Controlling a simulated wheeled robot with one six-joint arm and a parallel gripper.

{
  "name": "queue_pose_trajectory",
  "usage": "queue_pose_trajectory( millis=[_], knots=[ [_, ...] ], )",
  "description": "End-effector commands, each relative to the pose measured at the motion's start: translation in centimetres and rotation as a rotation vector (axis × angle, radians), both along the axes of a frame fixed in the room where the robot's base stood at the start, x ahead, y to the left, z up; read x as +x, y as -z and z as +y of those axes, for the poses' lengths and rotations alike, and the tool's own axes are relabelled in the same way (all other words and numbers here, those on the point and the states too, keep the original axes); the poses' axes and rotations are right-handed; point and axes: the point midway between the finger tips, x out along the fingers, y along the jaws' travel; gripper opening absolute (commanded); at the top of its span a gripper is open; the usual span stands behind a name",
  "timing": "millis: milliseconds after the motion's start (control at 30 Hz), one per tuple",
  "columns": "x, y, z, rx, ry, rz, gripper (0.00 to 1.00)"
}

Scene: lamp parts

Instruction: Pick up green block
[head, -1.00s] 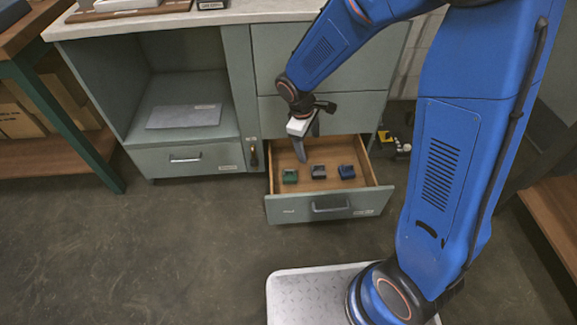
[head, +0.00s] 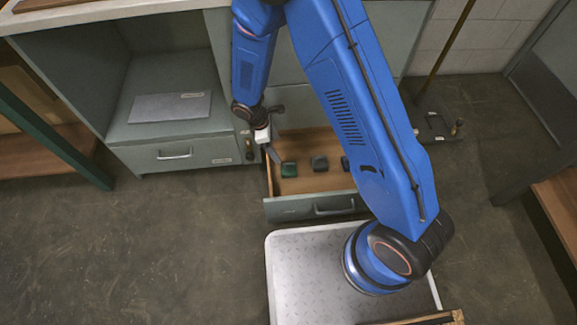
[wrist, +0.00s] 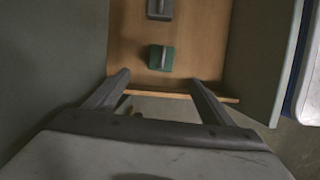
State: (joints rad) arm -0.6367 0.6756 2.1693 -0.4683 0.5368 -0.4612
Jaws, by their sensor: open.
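The green block (head: 289,169) lies on the wooden floor of the open drawer (head: 312,207), at the left of a row of blocks. In the wrist view the green block (wrist: 160,58) shows beyond my fingertips, about midway between them. My gripper (wrist: 160,80) is open, with nothing between its fingers. In the head view my gripper (head: 274,154) hangs over the left side of the drawer, just left of the green block and apart from it. Its exact height above the block is hard to tell.
A grey block (head: 320,163) lies right of the green one. A dark blue block (head: 345,164) is partly hidden by my arm. The drawer's walls stand close around the blocks. An open shelf (head: 170,107) with a grey sheet is at the left.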

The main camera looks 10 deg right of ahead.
Motion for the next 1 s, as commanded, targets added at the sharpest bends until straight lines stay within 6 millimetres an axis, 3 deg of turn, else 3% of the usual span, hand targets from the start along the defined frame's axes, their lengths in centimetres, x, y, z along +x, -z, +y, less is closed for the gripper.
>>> queue_pose_trajectory(
  millis=[533, 1000],
  knots=[
    [-0.2, 8.6, -2.7, -0.001, 0.002, 0.004, 0.77],
    [-0.4, 12.0, -3.7, -0.002, 0.001, 0.003, 0.77]
  ],
)
